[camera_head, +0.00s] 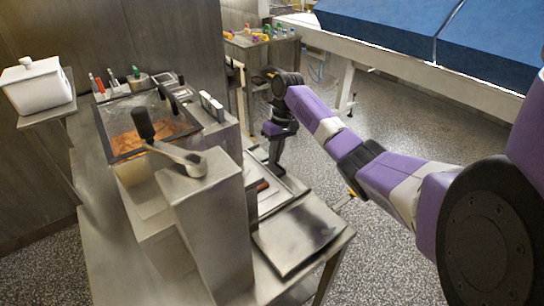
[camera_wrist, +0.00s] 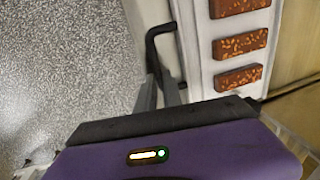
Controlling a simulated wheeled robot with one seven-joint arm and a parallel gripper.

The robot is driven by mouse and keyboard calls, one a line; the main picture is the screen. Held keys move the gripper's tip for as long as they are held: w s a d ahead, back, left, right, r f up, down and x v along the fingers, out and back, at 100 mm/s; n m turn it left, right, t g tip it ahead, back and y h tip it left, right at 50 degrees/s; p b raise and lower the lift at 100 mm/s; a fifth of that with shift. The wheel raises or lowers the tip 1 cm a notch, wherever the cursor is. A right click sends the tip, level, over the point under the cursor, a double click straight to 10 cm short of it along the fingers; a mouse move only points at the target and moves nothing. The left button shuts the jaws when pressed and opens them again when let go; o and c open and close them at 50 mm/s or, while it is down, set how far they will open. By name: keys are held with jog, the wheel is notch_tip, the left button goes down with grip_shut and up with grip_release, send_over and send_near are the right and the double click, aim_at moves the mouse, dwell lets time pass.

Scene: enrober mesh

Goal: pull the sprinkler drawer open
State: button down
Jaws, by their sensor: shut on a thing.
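In the wrist view a black bar handle (camera_wrist: 152,52) stands out from a pale grey front (camera_wrist: 192,50). My gripper (camera_wrist: 160,88) is shut on the lower part of this handle, with its two grey fingers on either side. In the head view my gripper (camera_head: 274,168) reaches down at the right side of the metal machine, beside a pale tray-like surface (camera_head: 272,204). The handle is hidden there by my gripper. I cannot tell from these views how far the drawer stands out.
Several brown sprinkled bars (camera_wrist: 240,44) lie right of the handle. A metal plate (camera_head: 298,234) is at the bench's near end. A tall metal housing (camera_head: 212,220) with a black-knobbed lever (camera_head: 160,140) stands left. Speckled floor (camera_head: 395,130) right of the bench is clear.

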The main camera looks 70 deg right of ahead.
jog(key=c, duration=1.5)
grip_release()
jog(key=shift+s+d+r+b, duration=0.15)
jog(key=shift+d+r, duration=0.05)
jog(key=shift+r, duration=1.1)
jog(key=shift+s+d+r+b, duration=0.1)
jog(key=shift+d+r+b, duration=0.1)
jog(key=shift+r, duration=1.05)
jog(key=shift+s+d+r+b, duration=0.1)
jog(key=shift+s+d+r, duration=0.1)
jog(key=shift+r, duration=1.1)
